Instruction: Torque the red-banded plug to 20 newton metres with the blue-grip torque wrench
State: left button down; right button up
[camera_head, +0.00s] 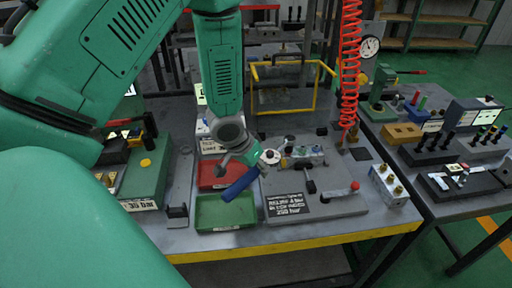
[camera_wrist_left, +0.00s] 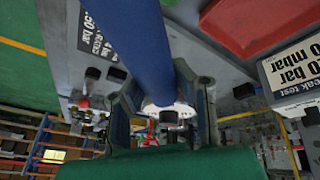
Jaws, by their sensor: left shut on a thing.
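My left gripper (camera_head: 243,160) reaches down over the workbench in the head view and is shut on the blue-grip torque wrench (camera_head: 240,184). The blue grip slants down and left from the fingers, over the red and green trays. In the left wrist view the blue grip (camera_wrist_left: 130,40) runs from the top edge to between the fingers (camera_wrist_left: 165,104), with a whitish round part at its end. A valve block (camera_head: 303,154) with small fittings sits on the grey plate just right of the gripper. I cannot make out the red-banded plug. My right gripper is not in view.
A red tray (camera_head: 208,176) and a green tray (camera_head: 217,212) lie below the wrench. A coiled red hose (camera_head: 349,65) hangs behind. A yellow frame (camera_head: 318,88) stands at the back.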

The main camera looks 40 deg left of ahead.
pick_arm(q)
jog(key=shift+w+d+n, duration=0.1)
jog(key=shift+d+n, duration=0.2)
jog(key=shift+d, duration=0.05)
jog(key=shift+r, duration=0.1)
